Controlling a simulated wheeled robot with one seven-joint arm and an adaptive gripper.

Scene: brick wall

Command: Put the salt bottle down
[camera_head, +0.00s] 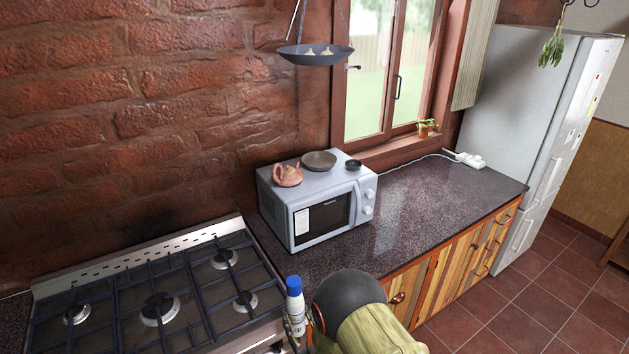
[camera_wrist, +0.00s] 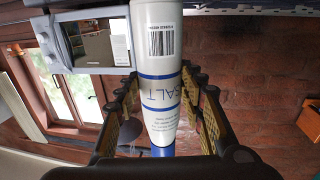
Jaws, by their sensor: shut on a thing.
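The salt bottle (camera_head: 296,308) is white with a blue cap and stands upright at the bottom middle of the head view. In the wrist view the salt bottle (camera_wrist: 158,62) shows a barcode, blue bands and the word SALT, upside down. My gripper (camera_wrist: 160,105) is shut on the bottle, with a finger on each side of it. In the head view my gripper (camera_head: 297,341) is mostly hidden behind my arm and the frame edge. The bottle is by the front edge of the counter (camera_head: 420,215), near the stove's right side. I cannot tell whether its base touches anything.
A gas stove (camera_head: 150,300) with black grates is at the left. The counter right of the microwave is mostly clear. A hanging pan (camera_head: 315,57) is above.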

